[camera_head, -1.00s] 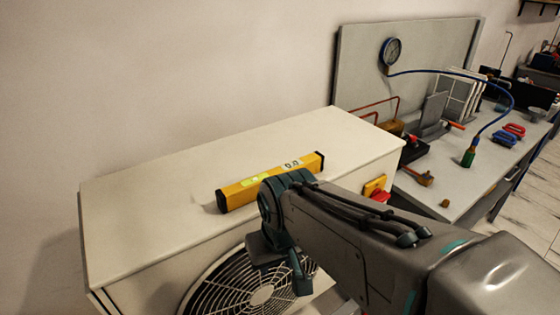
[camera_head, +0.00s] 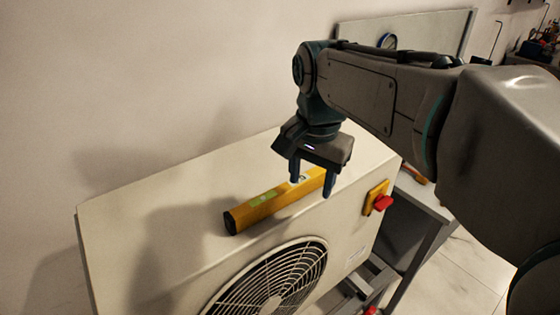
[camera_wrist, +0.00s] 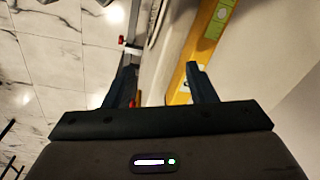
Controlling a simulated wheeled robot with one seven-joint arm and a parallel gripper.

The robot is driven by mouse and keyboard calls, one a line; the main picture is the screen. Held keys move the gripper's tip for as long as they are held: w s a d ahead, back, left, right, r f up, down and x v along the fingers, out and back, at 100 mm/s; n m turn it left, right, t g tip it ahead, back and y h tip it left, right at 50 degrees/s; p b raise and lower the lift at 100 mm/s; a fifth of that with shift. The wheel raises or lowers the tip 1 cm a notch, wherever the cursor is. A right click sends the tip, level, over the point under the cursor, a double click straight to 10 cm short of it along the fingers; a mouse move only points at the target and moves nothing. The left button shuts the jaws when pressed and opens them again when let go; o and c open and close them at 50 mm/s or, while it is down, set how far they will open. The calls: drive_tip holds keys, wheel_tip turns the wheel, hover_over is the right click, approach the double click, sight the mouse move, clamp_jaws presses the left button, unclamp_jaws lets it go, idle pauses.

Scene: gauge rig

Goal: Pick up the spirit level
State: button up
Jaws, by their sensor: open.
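The yellow spirit level (camera_head: 262,205) lies flat on the white top of the fan unit, close to its front edge. It has green vials and a dark end cap at its left end. My gripper (camera_head: 312,188) is open and points down over the level's right end, which it partly hides. In the wrist view the level (camera_wrist: 207,42) runs up from behind the right finger.
The white fan unit (camera_head: 130,215) has a round fan grille (camera_head: 275,285) in front and a red switch on a yellow plate (camera_head: 376,198) on its right side. A wall stands behind. A grey workbench (camera_head: 425,200) is at the right, partly hidden by my arm.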

sight(282, 189)
drive_tip(key=w+a+r+m+g+p, duration=0.1)
drive_tip(key=w+a+r+m+p, duration=0.15)
drive_tip(key=a+r+m, duration=0.35)
drive_tip(key=f, duration=0.2)
drive_tip(key=f+n, duration=0.1)
drive_tip(key=f, duration=0.1)
drive_tip(key=d+f+n+b, duration=0.1)
drive_tip(key=f, duration=0.1)
drive_tip(key=shift+w+d+f, duration=0.1)
drive_tip(key=shift+w+f, duration=0.3)
drive_tip(key=shift+f+p, duration=0.45)
drive_tip(key=shift+f, duration=2.3)
drive_tip(key=shift+c, duration=0.3)
clamp_jaws()
